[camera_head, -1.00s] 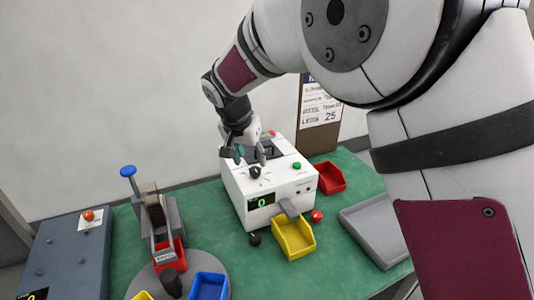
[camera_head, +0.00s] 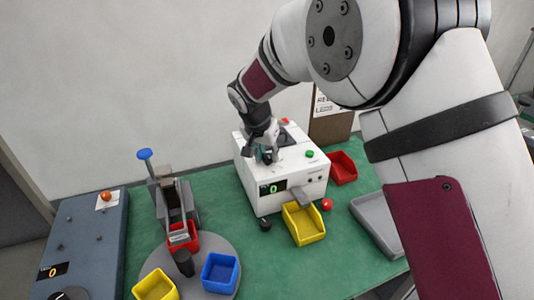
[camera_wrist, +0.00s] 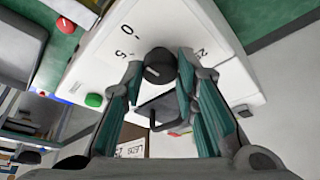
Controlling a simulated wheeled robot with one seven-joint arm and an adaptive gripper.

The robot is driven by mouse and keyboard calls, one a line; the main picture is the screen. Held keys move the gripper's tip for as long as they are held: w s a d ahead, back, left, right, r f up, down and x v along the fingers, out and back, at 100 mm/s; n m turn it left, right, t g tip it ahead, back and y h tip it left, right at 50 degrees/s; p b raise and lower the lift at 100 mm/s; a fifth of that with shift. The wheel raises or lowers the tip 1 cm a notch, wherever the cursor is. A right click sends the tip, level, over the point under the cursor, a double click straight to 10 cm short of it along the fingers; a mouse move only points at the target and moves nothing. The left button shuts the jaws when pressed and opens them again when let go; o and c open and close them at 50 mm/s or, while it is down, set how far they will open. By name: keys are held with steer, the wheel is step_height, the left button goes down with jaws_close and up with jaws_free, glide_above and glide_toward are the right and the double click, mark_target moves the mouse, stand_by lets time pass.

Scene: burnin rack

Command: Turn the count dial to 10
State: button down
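The count dial (camera_wrist: 159,66) is a round black knob on the top face of the white machine (camera_head: 252,182). Printed marks 0 and 5 show left of it in the wrist view, and a partly hidden mark starting with 2 on the right. My gripper (camera_wrist: 160,72) is open with its teal fingers on either side of the knob; whether they touch it I cannot tell. In the head view my gripper (camera_head: 267,157) is over the dial and hides most of it. The machine's green display (camera_head: 273,188) reads 0.
A green button (camera_head: 309,154) is right of the dial. A yellow bin (camera_head: 304,224) stands in front of the machine, a red bin (camera_head: 343,168) and a grey tray (camera_head: 378,222) to the right. A blue-knobbed press (camera_head: 168,195) stands left.

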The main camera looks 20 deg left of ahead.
steer(key=shift+n, duration=0.3)
steer(key=n, duration=0.1)
steer(key=n+y+b, duration=0.1)
steer(key=n, duration=0.1)
steer(key=shift+w+d+y+b, duration=0.1)
steer(key=shift+d+y+b, duration=0.1)
steer(key=shift+y+b, duration=0.1)
steer(key=n+b, duration=0.1)
steer(key=n, duration=0.1)
steer(key=n+y+b, duration=0.1)
steer(key=n, duration=0.1)
steer(key=shift+w+d+f+n+g+y, duration=0.1)
steer(key=shift+n+g+y, duration=0.2)
steer(key=shift+n+g, duration=0.1)
steer(key=n+g+y+b, duration=0.1)
steer(key=n+b, duration=0.1)
steer(key=n, duration=0.2)
steer(key=shift+d+n, duration=0.1)
steer(key=shift+n, duration=0.2)
steer(key=n+g+b, duration=0.2)
steer(key=n, duration=0.2)
steer(key=shift+n+y, duration=0.3)
steer(key=shift+y, duration=0.1)
steer(key=c, duration=1.3)
jaws_free()
steer(key=shift+w, duration=0.1)
